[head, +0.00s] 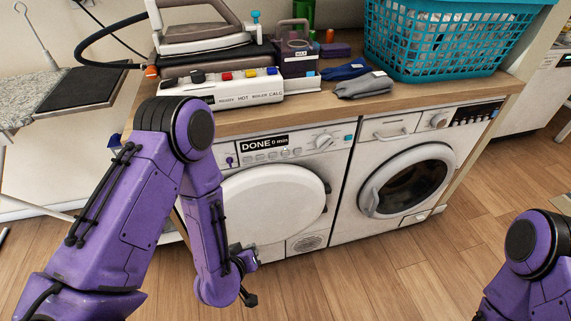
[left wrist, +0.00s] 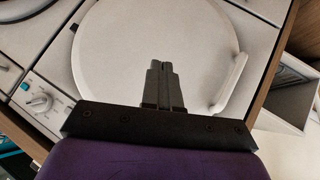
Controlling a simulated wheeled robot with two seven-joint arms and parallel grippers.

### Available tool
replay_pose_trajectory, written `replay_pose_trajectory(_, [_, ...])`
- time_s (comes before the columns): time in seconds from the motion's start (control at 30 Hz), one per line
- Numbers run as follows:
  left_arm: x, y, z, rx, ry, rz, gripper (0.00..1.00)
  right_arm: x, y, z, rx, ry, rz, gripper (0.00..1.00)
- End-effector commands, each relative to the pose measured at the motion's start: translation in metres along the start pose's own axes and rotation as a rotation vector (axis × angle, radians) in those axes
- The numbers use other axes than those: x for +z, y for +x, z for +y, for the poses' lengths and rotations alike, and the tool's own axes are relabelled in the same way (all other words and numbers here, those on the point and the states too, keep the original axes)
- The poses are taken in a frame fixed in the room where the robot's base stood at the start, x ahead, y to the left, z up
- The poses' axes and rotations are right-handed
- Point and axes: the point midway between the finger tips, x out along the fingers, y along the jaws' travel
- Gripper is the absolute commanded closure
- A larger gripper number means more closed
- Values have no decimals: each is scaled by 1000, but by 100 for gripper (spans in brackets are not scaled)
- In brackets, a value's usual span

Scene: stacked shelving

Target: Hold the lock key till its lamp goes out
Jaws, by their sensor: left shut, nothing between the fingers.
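The dryer's control panel (head: 285,147) shows in the head view, with a dark display (head: 264,143) reading DONE 0 min. A row of small keys (head: 272,154) lies under the display. They are too small to tell which is the lock key or whether its lamp is lit. My left gripper (head: 250,298) is low in front of the dryer, well below the panel and apart from the keys. In the left wrist view its fingers (left wrist: 161,68) are shut and empty, over the round white dryer door (left wrist: 130,45). My right gripper is out of view.
A washer (head: 408,165) stands right of the dryer. The wooden worktop (head: 330,105) above bears a steam iron station (head: 225,92), folded cloths (head: 362,86) and a teal laundry basket (head: 445,45). An ironing board (head: 50,98) is at the left. The floor in front is clear.

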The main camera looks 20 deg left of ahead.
Motion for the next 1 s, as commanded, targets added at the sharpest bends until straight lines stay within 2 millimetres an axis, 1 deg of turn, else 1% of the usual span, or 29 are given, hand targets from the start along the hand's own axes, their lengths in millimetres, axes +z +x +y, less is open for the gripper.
replay_pose_trajectory(0.03, [-10, 21, 23, 96, -29, 70, 100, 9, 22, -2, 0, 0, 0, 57])
replay_pose_trajectory(0.07, [-20, 26, 40, 157, -46, 110, 100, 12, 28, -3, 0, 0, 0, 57])
replay_pose_trajectory(0.1, [-35, 31, 63, 238, -69, 164, 100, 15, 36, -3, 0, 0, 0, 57])
replay_pose_trajectory(0.13, [-46, 33, 79, 297, -86, 203, 100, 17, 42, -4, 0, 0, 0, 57])
replay_pose_trajectory(0.2, [-69, 32, 113, 424, -123, 283, 100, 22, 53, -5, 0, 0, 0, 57])
replay_pose_trajectory(0.3, [-96, 23, 150, 569, -166, 370, 100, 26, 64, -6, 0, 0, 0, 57])
replay_pose_trajectory(0.4, [-114, 13, 171, 658, -193, 420, 100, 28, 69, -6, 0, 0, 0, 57])
replay_pose_trajectory(0.53, [-122, 7, 181, 696, -205, 440, 100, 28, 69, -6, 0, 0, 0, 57])
replay_pose_trajectory(0.77, [-122, 7, 181, 694, -204, 438, 100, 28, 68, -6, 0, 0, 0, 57])
replay_pose_trajectory(0.87, [-124, 8, 180, 692, -203, 438, 100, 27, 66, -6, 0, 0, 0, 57])
replay_pose_trajectory(1.0, [-135, 16, 178, 691, -205, 439, 100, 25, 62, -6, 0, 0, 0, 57])
